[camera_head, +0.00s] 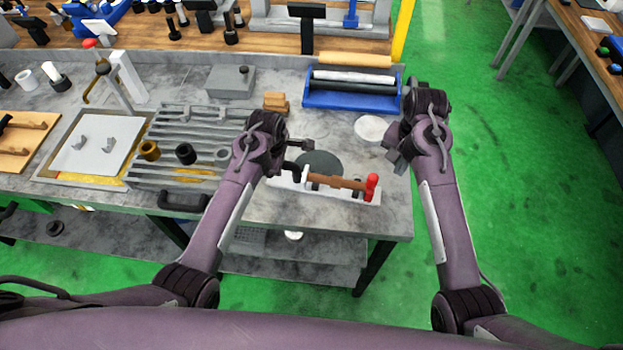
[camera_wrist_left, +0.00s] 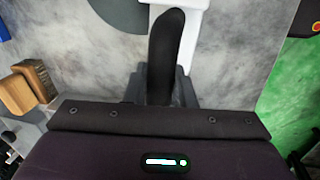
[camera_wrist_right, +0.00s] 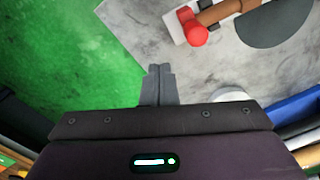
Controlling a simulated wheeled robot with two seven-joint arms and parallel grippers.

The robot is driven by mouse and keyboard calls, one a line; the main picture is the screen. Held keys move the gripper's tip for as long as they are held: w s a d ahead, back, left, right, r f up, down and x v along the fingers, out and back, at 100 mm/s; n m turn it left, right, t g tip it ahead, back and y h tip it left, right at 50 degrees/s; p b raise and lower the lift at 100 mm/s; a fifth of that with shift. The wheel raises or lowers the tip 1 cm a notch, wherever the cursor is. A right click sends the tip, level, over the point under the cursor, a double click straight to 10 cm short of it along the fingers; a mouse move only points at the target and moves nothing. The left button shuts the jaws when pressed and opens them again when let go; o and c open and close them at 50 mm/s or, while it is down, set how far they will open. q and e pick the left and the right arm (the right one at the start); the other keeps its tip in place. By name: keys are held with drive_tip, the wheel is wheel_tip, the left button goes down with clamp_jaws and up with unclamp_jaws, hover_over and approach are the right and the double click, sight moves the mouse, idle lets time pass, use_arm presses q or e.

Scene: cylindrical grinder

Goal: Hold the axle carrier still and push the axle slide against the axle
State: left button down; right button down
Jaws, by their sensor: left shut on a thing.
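The axle carrier (camera_head: 290,184) is a long white base at the front right of the bench, with a dark grey disc (camera_head: 319,163) behind it. The brown axle (camera_head: 340,182) lies along the carrier. A red knobbed part (camera_head: 372,187), which seems to be the axle slide, stands at its right end. My left gripper (camera_wrist_left: 164,88) is shut on the black handle (camera_wrist_left: 166,45) at the carrier's left end; the arm partly hides this in the head view. My right gripper (camera_head: 393,155) is shut and empty, behind and right of the red part, apart from it; its fingers (camera_wrist_right: 158,84) touch each other.
A blue tray (camera_head: 350,101) with rollers stands behind the carrier. A pale round disc (camera_head: 371,128) lies near my right gripper. A slotted grey plate (camera_head: 185,130) lies to the left. The bench's right edge is close, with green floor (camera_head: 500,180) beyond.

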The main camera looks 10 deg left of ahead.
drive_tip(key=shift+r, duration=0.6)
use_arm(q)
drive_tip(key=c, duration=1.1)
unclamp_jaws()
drive_tip(key=shift+c, duration=0.2)
wheel_tip(320, 180, up, 12)
drive_tip(key=s, duration=0.2)
drive_tip(key=shift+s+f, duration=0.15)
drive_tip(key=shift+a, duration=0.1)
